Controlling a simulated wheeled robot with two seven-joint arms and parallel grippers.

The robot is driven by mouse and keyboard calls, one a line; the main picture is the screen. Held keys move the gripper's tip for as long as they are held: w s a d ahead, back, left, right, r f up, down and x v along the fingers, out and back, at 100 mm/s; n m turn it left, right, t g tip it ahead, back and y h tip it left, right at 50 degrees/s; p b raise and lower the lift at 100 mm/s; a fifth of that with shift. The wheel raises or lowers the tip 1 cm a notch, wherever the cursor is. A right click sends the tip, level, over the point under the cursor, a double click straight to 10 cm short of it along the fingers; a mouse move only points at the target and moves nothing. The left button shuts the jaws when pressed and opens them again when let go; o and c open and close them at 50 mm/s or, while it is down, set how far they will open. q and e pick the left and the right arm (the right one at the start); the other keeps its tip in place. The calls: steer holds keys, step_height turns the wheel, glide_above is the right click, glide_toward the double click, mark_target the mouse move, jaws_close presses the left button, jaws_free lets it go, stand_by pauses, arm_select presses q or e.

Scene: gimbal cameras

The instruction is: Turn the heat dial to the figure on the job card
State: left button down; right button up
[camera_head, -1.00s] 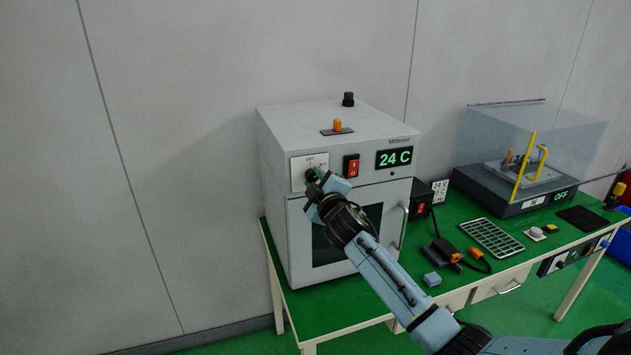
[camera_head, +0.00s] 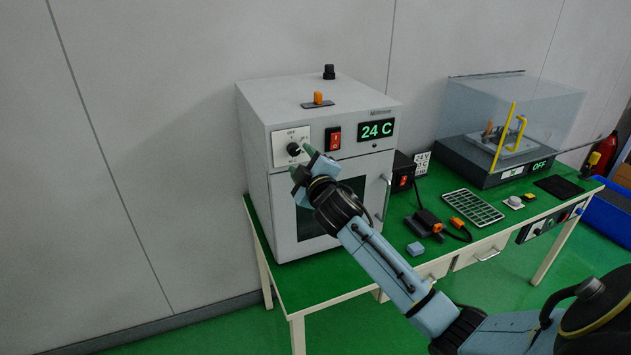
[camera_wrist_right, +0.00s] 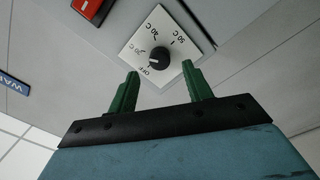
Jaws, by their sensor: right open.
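The heat dial (camera_head: 293,149) is a black round knob on a white plate at the front upper left of the grey oven. It also shows in the right wrist view (camera_wrist_right: 159,57), with OFF and several Celsius marks around it. Its white pointer mark seems to sit on the OFF side; the exact setting is hard to read. My right gripper (camera_wrist_right: 160,72) is open, its green fingers apart and clear of the knob. My left gripper is not in view.
The oven's display (camera_head: 376,130) reads 24 C beside a red switch (camera_head: 333,138). The oven door handle (camera_head: 386,196) sticks out right of my arm.

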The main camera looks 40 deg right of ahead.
steer(key=b+v, duration=0.1)
steer(key=v, duration=0.8)
steer(key=shift+s, duration=0.2)
